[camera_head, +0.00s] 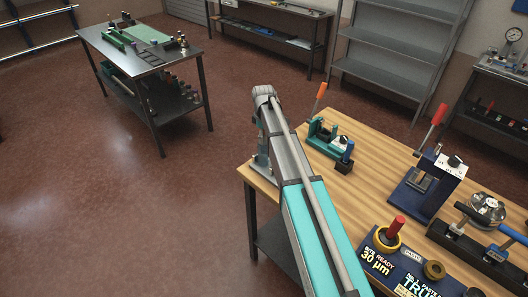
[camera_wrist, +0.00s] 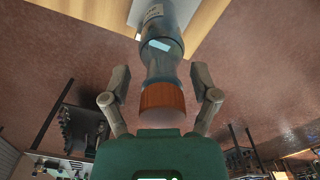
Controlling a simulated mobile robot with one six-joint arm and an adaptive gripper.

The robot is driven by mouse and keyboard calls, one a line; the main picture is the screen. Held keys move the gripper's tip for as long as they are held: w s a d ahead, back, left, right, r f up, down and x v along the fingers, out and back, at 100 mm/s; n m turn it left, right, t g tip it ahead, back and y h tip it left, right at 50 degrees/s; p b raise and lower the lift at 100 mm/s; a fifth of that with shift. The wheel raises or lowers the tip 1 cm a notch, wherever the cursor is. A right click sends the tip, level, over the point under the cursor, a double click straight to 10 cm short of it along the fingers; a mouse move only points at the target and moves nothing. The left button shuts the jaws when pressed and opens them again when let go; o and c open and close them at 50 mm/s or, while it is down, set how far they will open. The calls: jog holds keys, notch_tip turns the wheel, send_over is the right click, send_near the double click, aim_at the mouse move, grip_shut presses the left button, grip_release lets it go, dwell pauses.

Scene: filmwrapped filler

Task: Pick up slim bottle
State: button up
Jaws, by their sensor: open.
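The slim bottle (camera_wrist: 161,65) shows in the wrist view, with a grey-blue body, a pale label and an orange-brown cap (camera_wrist: 160,100). It runs from the top edge down to between the two fingers of my gripper (camera_wrist: 160,75). The fingers are apart, one on each side of the neck and cap, with a visible gap on both sides. I cannot make out the bottle in the head view, where my arm reaches over the left end of the wooden table and hides part of it.
The wooden table (camera_head: 375,165) holds a green device (camera_head: 325,135), a blue press (camera_head: 428,185), a dark clamp fixture (camera_head: 480,240) and tape rolls (camera_head: 387,238) on dark boxes. A dark workbench (camera_head: 145,55) stands far left. Open floor (camera_head: 90,190) lies left of the table.

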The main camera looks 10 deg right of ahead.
jog(key=shift+c, duration=0.2)
grip_shut()
dwell(0.4)
jog(key=shift+r, duration=0.15)
notch_tip(320, 180, up, 10)
jog(key=p, duration=1)
dwell(0.7)
